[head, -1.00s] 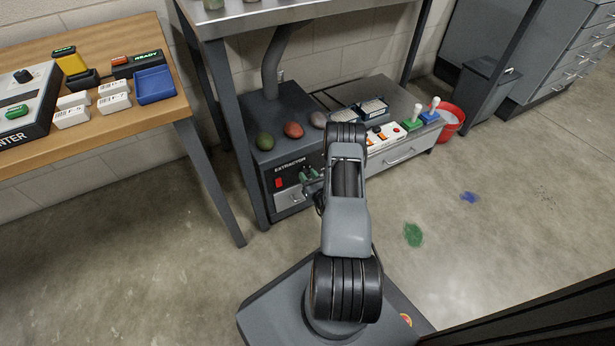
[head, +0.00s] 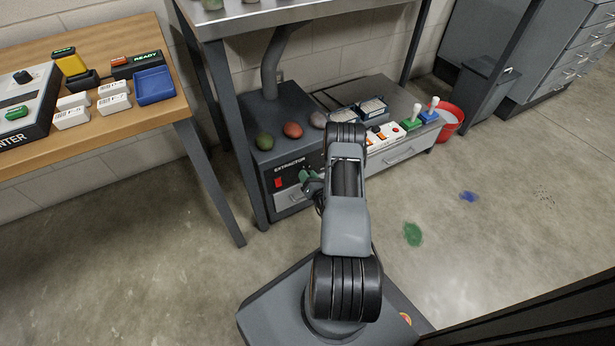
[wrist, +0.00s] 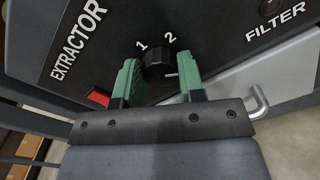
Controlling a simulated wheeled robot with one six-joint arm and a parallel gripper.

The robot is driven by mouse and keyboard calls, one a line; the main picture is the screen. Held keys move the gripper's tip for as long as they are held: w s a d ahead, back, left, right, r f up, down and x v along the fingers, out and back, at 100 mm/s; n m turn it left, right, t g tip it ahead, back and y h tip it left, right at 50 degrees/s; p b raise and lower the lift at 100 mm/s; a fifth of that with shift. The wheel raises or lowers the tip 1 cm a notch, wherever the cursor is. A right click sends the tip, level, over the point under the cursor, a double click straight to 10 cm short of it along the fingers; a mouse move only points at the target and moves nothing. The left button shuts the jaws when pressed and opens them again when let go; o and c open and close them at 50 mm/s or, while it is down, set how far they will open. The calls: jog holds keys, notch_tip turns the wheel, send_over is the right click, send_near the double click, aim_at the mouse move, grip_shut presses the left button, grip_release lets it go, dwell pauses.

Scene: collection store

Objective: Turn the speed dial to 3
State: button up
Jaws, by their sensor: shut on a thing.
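The black speed dial (wrist: 156,66) sits on the dark panel of the extractor (head: 295,165). The marks 1 and 2 show above it in the wrist view; no 3 is visible, and part of the panel is hidden behind the right finger. A light line, seemingly the dial's pointer, shows at its lower right beside that finger. My gripper (wrist: 158,75) has its green fingers on both sides of the dial, shut on it. In the head view my gripper (head: 309,181) is at the extractor's front and the dial is hidden.
A red switch (wrist: 97,97) is left of the dial. A bent metal handle (wrist: 257,103) is close by the right finger, below the FILTER label (wrist: 275,23). Several egg-shaped objects, one of them red (head: 292,130), rest on top. A table leg (head: 218,185) stands left.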

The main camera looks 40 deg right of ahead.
jog(key=o, duration=0.9)
jog(key=shift+s, duration=0.15)
jog(key=s+p, duration=0.1)
jog(key=s, duration=0.3)
jog(key=s+a+p, duration=0.1)
jog(key=s, duration=0.4)
jog(key=s+a+p, duration=0.1)
jog(key=s+p, duration=0.1)
jog(key=s, duration=0.2)
jog(key=shift+s, duration=0.25)
